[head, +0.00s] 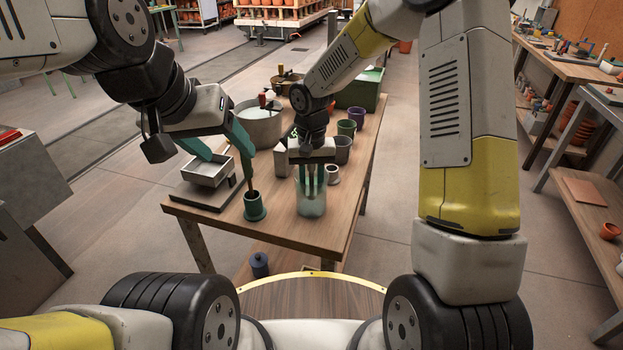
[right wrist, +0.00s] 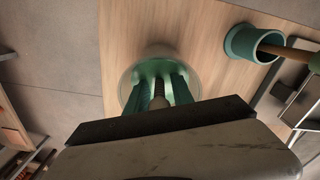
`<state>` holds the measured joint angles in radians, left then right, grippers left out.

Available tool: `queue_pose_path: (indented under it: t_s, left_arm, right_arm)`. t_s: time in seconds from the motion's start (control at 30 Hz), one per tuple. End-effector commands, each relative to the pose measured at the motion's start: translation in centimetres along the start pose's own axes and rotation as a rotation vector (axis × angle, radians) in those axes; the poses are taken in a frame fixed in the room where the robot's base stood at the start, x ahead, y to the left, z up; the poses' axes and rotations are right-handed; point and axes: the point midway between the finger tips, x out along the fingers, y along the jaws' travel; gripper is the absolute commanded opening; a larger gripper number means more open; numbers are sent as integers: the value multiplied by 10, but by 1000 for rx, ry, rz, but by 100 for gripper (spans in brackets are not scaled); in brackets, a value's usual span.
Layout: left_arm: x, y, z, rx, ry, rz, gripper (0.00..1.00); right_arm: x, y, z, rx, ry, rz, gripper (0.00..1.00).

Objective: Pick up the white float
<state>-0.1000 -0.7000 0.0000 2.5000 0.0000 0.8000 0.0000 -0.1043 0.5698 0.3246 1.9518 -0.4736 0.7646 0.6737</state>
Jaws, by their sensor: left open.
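I cannot make out a white float for certain. My right gripper (head: 311,190) points down with its green fingers inside a clear glass jar (head: 312,208) near the table's front edge. In the right wrist view the fingers (right wrist: 158,98) stand a little apart within the jar (right wrist: 126,78). A narrow greyish strip shows between them; I cannot tell whether it is held. My left gripper (head: 222,160) is open, its fingers spread wide. One finger is over a square metal pan (head: 205,176) and the other is close above a green cup (head: 255,212).
The green cup holds a brown stick and also shows in the right wrist view (right wrist: 240,42). A large grey pot (head: 262,130), a green box (head: 358,92), a purple cup (head: 346,129) and a small pale cup (head: 333,175) stand behind. The table's front right is clear.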

Motion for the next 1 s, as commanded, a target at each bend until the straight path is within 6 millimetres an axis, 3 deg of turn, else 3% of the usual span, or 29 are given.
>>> queue_pose_path:
  t_s: [0.13, 0.3, 0.63, 0.77, 1.0]
  left_arm:
    - [0, 0, 0, 0, 0, 0, 60]
    - [0, 0, 0, 0, 0, 0, 60]
    - [0, 0, 0, 0, 0, 0, 60]
    - [0, 0, 0, 0, 0, 0, 60]
    - [0, 0, 0, 0, 0, 0, 60]
  right_arm:
    - [0, 0, 0, 0, 0, 0, 28]
    - [0, 0, 0, 0, 0, 0, 0]
    - [-4, 0, 0, 1, 2, 0, 0]
    - [-22, 0, -1, 1, 5, -1, 0]
    - [-71, 0, -1, 1, 6, -1, 0]
